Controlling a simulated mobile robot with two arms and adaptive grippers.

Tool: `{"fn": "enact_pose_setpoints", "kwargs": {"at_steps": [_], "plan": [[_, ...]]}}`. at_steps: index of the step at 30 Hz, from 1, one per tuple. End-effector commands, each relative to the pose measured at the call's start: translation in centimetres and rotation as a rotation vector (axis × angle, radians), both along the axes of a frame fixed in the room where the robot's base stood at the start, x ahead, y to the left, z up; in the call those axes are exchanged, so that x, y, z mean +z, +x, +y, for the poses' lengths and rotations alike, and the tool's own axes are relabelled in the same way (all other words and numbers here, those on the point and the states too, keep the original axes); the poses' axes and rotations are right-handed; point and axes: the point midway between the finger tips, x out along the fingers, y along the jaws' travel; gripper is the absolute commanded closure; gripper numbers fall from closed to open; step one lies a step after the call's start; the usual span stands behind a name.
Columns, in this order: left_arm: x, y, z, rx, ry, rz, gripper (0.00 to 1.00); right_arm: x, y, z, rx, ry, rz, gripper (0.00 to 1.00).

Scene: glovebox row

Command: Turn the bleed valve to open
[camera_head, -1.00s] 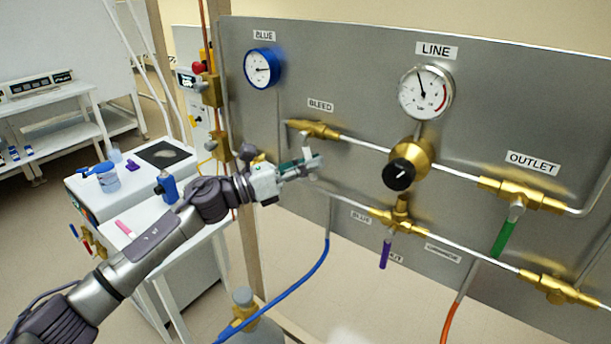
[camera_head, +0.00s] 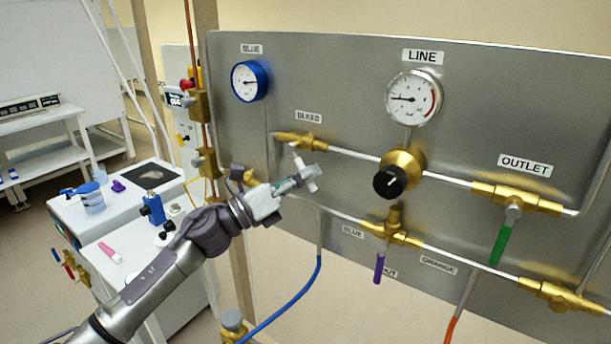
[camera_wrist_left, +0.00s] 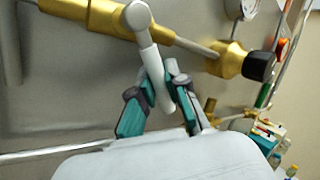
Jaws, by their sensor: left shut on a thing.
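The bleed valve is a brass body (camera_head: 302,140) under the BLEED label, with a short pale lever (camera_head: 298,160) hanging down and slightly right. In the left wrist view the brass body (camera_wrist_left: 95,17) is at the top and the pale lever (camera_wrist_left: 147,50) runs down from its round pivot. My left gripper (camera_head: 308,178) is at the lever's lower end. In the wrist view its teal and grey fingers (camera_wrist_left: 161,92) are closed around the lever's lower part. My right gripper is not in view.
The LINE gauge (camera_head: 413,98) needle points left. A black-knobbed brass regulator (camera_head: 402,172) is right of the valve. A green-handled outlet valve (camera_head: 503,243), a purple handle (camera_head: 379,270) and a blue hose (camera_head: 290,300) are nearby. A white bench stands at left.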

Motion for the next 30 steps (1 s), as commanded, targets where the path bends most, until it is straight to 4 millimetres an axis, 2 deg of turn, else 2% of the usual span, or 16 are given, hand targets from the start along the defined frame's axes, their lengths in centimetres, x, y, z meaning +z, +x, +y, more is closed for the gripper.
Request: {"fn": "enact_pose_setpoints", "kwargs": {"at_steps": [2, 3, 7, 16, 20, 30], "plan": [[0.1, 0.1, 0.1, 0.002, -0.001, -0.001, 1.00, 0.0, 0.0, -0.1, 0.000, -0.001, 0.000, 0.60], [0.1, 0.1, 0.1, 0.002, -0.001, -0.001, 0.81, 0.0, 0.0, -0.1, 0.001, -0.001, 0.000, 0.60], [0.1, 0.0, 0.1, 0.001, -0.001, -0.001, 0.60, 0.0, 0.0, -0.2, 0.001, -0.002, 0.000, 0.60], [0.0, 0.0, 0.1, 0.000, 0.000, -0.001, 0.60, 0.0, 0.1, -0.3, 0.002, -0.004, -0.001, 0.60], [-0.4, -0.4, 0.9, 0.001, 0.000, 0.000, 0.60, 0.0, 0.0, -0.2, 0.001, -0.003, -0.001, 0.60], [-2.7, -3.4, 6.7, 0.004, 0.001, 0.003, 0.60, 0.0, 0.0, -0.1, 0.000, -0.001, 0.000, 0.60]]}}
